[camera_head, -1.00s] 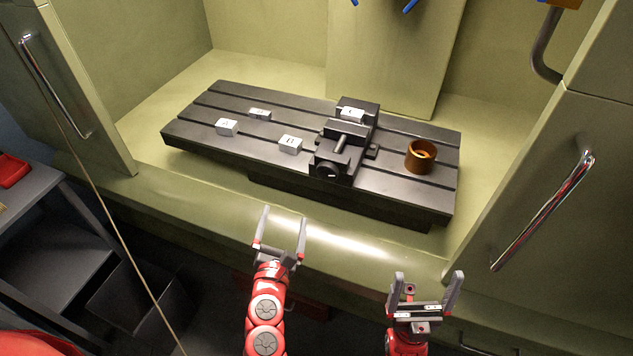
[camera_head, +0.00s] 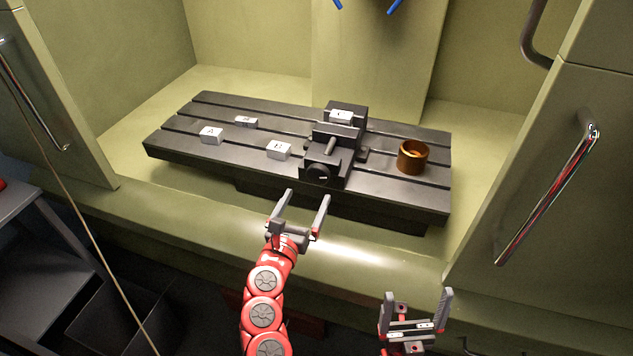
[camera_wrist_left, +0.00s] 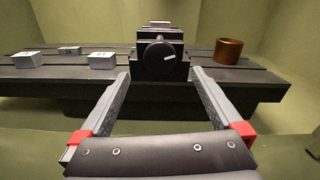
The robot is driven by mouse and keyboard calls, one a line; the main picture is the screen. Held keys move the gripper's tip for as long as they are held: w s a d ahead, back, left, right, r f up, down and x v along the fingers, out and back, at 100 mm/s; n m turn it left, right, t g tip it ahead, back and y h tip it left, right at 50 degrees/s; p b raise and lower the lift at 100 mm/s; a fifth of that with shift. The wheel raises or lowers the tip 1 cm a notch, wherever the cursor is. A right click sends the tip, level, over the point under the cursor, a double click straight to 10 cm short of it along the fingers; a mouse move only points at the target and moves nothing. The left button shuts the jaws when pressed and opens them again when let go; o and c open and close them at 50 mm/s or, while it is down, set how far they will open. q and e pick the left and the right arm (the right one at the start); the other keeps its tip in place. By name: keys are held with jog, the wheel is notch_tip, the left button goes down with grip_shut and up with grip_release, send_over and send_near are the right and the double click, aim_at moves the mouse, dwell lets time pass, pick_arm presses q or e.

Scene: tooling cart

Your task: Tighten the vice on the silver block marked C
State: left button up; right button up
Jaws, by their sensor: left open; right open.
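The silver block marked C (camera_head: 341,116) sits at the top of the black vice (camera_head: 334,146), at its rear jaw. I cannot tell whether both jaws touch it. The vice's round knob (camera_head: 318,174) faces me; it also shows in the left wrist view (camera_wrist_left: 159,56). My left gripper (camera_head: 306,195) is open and empty, in front of and below the knob, with its fingers pointing at the vice. In the left wrist view the knob appears beyond and between the open fingers. My right gripper (camera_head: 415,298) is open and empty at the lower right, away from the vice.
The slotted black table (camera_head: 225,158) carries the vice, several other silver blocks, among them A (camera_head: 211,135) and B (camera_head: 279,151), and a copper-coloured ring (camera_head: 412,157) on the right. Cabinet doors with handles (camera_head: 548,195) flank the opening.

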aim_at(317, 177)
pick_arm(q)
jog(key=x, duration=0.7)
jog(key=shift+w+d+p, duration=0.1)
jog(key=shift+w+p, duration=0.15)
jog(key=shift+p, duration=0.1)
jog(key=shift+w, duration=0.4)
jog(key=c, duration=1.4)
